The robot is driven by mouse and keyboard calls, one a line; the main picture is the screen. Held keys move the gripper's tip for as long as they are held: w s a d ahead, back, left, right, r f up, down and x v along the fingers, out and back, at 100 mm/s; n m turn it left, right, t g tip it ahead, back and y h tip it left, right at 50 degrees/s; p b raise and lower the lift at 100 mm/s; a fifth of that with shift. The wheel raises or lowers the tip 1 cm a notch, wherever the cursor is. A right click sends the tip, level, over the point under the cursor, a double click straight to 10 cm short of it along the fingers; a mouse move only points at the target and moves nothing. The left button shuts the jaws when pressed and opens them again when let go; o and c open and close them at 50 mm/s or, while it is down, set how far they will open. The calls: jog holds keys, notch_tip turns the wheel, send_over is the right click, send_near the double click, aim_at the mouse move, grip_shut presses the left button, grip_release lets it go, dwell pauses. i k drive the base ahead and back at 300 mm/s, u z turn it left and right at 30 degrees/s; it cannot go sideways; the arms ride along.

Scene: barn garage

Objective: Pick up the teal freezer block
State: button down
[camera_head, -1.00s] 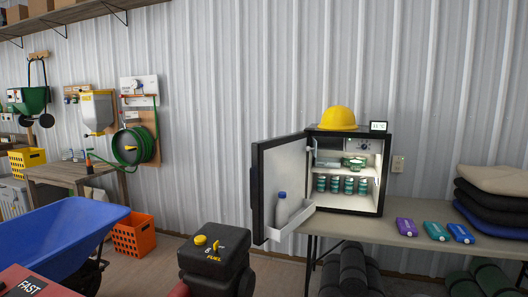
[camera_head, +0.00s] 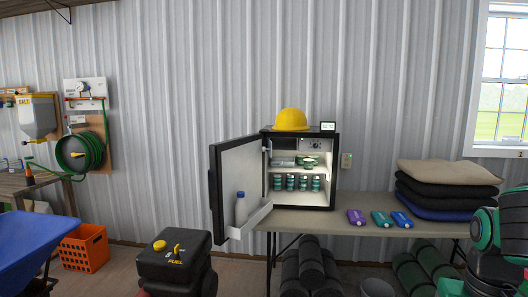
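The teal freezer block (camera_head: 381,218) lies flat on the table (camera_head: 340,205), to the right of the open mini fridge (camera_head: 305,170). It is the middle one of three similar blocks, between a purple one (camera_head: 356,217) and a blue one (camera_head: 402,219). Small gaps show between them. Nothing covers the teal block. My gripper is not in view.
The fridge door (camera_head: 240,185) stands open to the left. Folded cushions (camera_head: 448,190) are stacked right of the blocks. Dark rolls (camera_head: 310,265) lie under the table. A fuel can (camera_head: 175,262) stands in front. A black and green object (camera_head: 505,240) is cut off at right.

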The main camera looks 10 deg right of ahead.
aim_at(381, 218)
jog(key=u, duration=0.05)
jog(key=i, duration=1)
jog(key=z, duration=0.1)
